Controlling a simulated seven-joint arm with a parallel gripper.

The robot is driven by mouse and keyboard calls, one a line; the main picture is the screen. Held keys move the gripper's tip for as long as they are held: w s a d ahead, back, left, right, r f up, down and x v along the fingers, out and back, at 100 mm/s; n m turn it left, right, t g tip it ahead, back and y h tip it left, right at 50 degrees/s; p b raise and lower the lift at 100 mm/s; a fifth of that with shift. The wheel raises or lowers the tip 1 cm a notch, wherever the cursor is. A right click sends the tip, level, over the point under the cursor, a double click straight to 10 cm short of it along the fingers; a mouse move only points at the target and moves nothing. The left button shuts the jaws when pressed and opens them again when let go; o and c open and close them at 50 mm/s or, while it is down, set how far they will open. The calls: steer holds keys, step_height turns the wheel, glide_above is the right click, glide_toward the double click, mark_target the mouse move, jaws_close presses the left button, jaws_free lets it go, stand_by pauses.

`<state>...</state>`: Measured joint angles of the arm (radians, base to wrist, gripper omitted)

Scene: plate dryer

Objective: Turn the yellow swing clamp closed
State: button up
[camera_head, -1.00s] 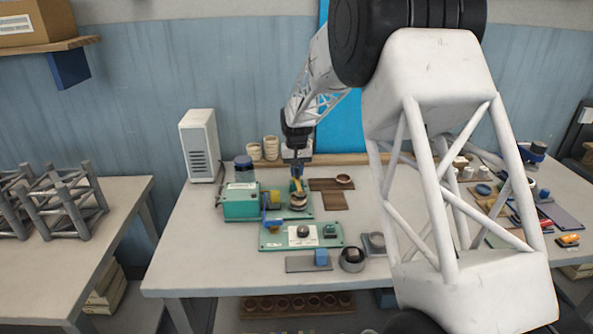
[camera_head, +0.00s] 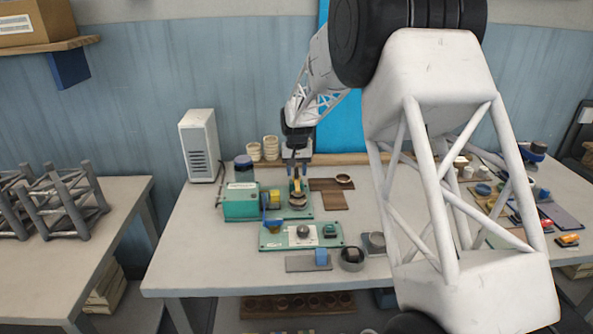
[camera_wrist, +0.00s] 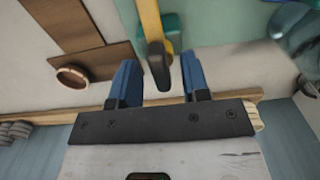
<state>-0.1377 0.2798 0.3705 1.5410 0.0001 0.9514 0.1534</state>
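The yellow swing clamp (camera_wrist: 150,18) shows in the wrist view as a yellow bar with a dark end. Its dark end lies in the gap between my gripper's two blue fingers, with space visible on both sides. My gripper (camera_wrist: 158,66) is open, with the fingers apart. In the head view the clamp (camera_head: 296,186) is a small yellow piece above a round stacked part on the green fixture (camera_head: 303,213). My gripper (camera_head: 297,172) points down at it from behind. Contact cannot be told.
A green box (camera_head: 240,203) with a yellow part stands left of the clamp. A brown board with a ring (camera_head: 343,180) lies to the right. A second green plate (camera_head: 285,244) lies in front. A blue-lidded jar (camera_head: 243,168) and stacked cups (camera_head: 270,148) stand behind.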

mark_target(297, 171)
steer(key=shift+r, duration=3.9)
steer(key=shift+s+d+r, duration=0.15)
steer(key=shift+s+r, duration=0.1)
steer(key=shift+s, duration=0.05)
steer(key=s+d+r, duration=0.3)
steer(key=s+r, duration=0.1)
steer(key=s, duration=0.6)
steer(key=s+d+r+t, duration=0.1)
steer(key=s+d+r, duration=0.25)
steer(key=s, duration=0.55)
steer(key=s+d+r, duration=0.2)
steer(key=s+r, duration=0.2)
steer(key=s, duration=0.6)
steer(key=s+d+f, duration=0.1)
steer(key=s+f, duration=0.1)
steer(key=s, duration=1.1)
steer(key=s+d+f+t, duration=0.1)
steer(key=s+d+f, duration=0.1)
steer(key=s, duration=1.2)
steer(key=shift+s+d+f+t, duration=0.2)
steer(key=shift+d+f+t, duration=0.1)
steer(key=shift+f, duration=0.05)
